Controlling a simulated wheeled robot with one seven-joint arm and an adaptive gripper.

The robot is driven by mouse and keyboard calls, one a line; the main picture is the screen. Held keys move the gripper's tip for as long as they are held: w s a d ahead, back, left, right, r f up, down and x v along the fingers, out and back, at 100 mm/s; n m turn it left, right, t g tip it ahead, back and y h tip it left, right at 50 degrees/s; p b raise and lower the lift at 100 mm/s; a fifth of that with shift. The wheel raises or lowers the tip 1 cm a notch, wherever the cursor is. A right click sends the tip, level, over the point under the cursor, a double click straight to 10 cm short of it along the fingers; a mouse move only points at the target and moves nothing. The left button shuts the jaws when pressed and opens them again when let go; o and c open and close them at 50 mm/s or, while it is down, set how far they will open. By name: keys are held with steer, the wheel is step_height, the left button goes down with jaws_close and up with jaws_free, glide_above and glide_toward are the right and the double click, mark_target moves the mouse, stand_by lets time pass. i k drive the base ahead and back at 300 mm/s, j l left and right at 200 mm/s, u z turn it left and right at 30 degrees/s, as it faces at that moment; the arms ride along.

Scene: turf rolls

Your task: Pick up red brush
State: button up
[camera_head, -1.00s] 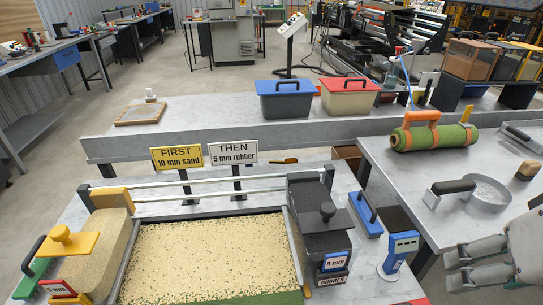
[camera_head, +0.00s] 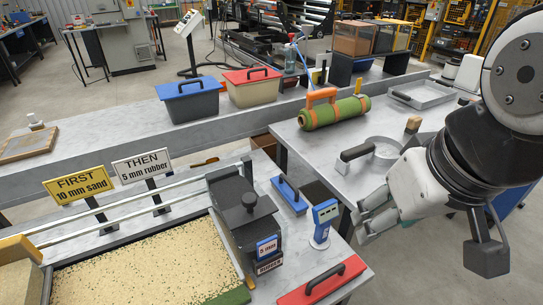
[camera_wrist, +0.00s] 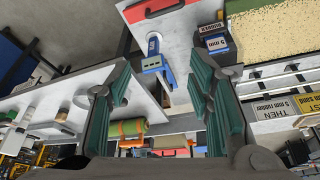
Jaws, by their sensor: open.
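In the wrist view the red block (camera_wrist: 150,9) is at the top edge, beyond the fingertips. My gripper (camera_head: 368,212) is open and empty, above and behind the red block, near the gap between bench and side table. Its green-padded fingers (camera_wrist: 160,85) stand wide apart in the wrist view.
A blue-and-white gauge (camera_head: 323,222) stands close behind the red block. A black hopper box (camera_head: 243,235) and sand bed (camera_head: 140,275) are to its left. A blue handled tool (camera_head: 289,195) lies farther back.

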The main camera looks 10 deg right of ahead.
mark_target(318, 290)
steer(key=j+z, duration=0.1)
steer(key=j, duration=0.3)
steer(key=k+j+z, duration=0.15)
steer(key=j, duration=0.25)
steer(key=j+z, duration=0.1)
steer(key=j, duration=0.3)
steer(key=k+j+z, duration=0.1)
steer(key=j, duration=0.3)
steer(key=k+j+z, duration=0.15)
steer(key=j, duration=0.25)
